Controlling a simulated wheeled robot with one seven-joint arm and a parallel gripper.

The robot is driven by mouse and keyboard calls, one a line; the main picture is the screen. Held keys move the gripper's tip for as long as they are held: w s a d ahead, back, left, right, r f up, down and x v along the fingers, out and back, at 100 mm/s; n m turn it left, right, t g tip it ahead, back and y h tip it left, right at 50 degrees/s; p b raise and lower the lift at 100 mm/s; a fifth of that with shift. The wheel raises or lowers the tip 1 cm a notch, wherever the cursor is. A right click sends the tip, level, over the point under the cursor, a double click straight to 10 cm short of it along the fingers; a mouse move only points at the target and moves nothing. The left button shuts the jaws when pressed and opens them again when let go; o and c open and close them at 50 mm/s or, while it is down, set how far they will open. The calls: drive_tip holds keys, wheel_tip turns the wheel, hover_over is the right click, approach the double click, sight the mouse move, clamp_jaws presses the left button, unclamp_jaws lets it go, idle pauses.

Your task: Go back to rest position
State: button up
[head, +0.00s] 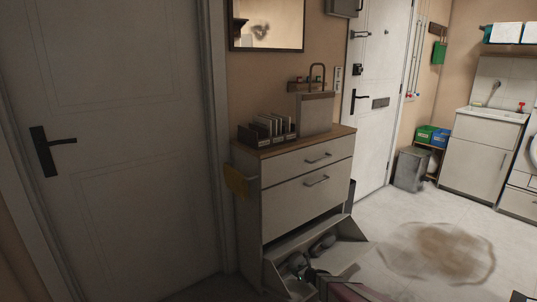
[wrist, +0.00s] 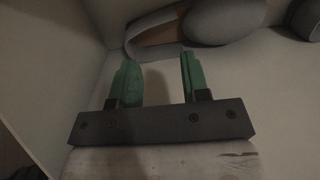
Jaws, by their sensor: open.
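My gripper (wrist: 158,74) shows in the wrist view with its two green fingers apart and nothing between them. It is inside or just over the pale tilted-out shoe compartment. A grey shoe (wrist: 225,20) with a brown inside lies just beyond the fingertips; I cannot tell whether they touch it. Part of another dark grey shoe (wrist: 308,18) shows at the upper right. In the head view, the lowest compartment (head: 350,229) of the cabinet is tipped open with dark shoes (head: 321,246) in it. My gripper is hard to make out there, low at the picture's bottom.
The pale cabinet (head: 285,207) with a wooden top stands against the wall beside a grey door (head: 115,160). A yellow cloth (head: 237,183) hangs on its left side.

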drive_tip(key=s+a+r+n+g, duration=0.3)
drive_tip(key=s+r+n, duration=0.45)
drive_tip(key=r, duration=0.25)
drive_tip(key=s+a+r+n+g, duration=0.2)
drive_tip(key=s+r+n+g, duration=0.3)
drive_tip(key=r+n, duration=0.5)
drive_tip(key=s+d+r+n+g+h, duration=0.1)
drive_tip(key=s+d+r+n+h, duration=0.3)
drive_tip(key=s+r, duration=0.3)
drive_tip(key=s+d+r+n+g+h, duration=0.1)
drive_tip(key=s+d+r+n+h, duration=0.2)
drive_tip(key=s+r+n, duration=0.4)
drive_tip(key=shift+s+d+r+h, duration=0.4)
drive_tip(key=shift+s+r, duration=0.2)
drive_tip(key=shift+s, duration=0.25)
